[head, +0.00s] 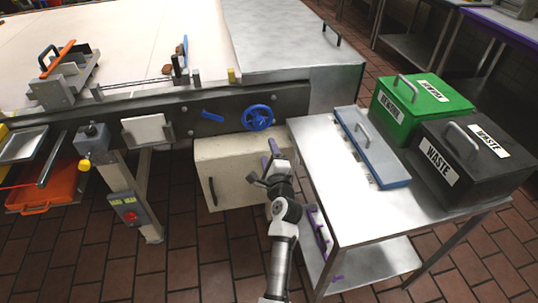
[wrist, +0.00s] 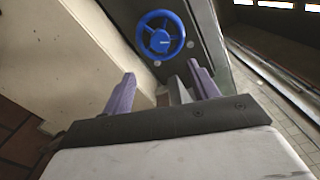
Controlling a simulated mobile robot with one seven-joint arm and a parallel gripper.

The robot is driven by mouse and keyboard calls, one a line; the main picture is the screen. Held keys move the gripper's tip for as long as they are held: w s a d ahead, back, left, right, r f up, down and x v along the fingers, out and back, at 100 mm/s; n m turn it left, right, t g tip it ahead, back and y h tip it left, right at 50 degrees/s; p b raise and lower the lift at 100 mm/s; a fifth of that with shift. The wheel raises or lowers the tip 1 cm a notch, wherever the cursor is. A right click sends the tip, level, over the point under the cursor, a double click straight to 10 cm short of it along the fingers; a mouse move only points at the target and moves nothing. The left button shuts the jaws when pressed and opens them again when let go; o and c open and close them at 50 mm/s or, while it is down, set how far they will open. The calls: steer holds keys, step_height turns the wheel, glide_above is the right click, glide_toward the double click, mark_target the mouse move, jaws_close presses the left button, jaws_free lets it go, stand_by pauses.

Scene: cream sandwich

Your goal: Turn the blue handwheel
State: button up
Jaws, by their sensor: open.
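The blue handwheel (head: 258,118) is mounted on the dark front rail of the machine, near its right end. The handwheel lies beyond the fingertips.
A cream cabinet (head: 228,172) stands under the rail behind my gripper. A steel table (head: 345,190) close to the right carries a blue-framed tray, a green bin (head: 420,100) and a black waste bin (head: 475,160).

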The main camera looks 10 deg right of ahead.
mark_target(260, 125)
steer(key=w+n+b, duration=0.1)
steer(key=w+n, duration=0.3)
steer(key=n, duration=0.3)
steer(key=w+n+b, duration=0.2)
steer(key=w+n, duration=0.3)
steer(key=n, duration=0.3)
steer(key=w+n+b, duration=0.2)
steer(key=w+n, duration=0.3)
steer(key=n, duration=0.2)
steer(key=shift+w+r+n, duration=0.1)
steer(key=shift+n, duration=0.2)
steer(key=shift+c, duration=0.5)
steer(key=c, duration=0.9)
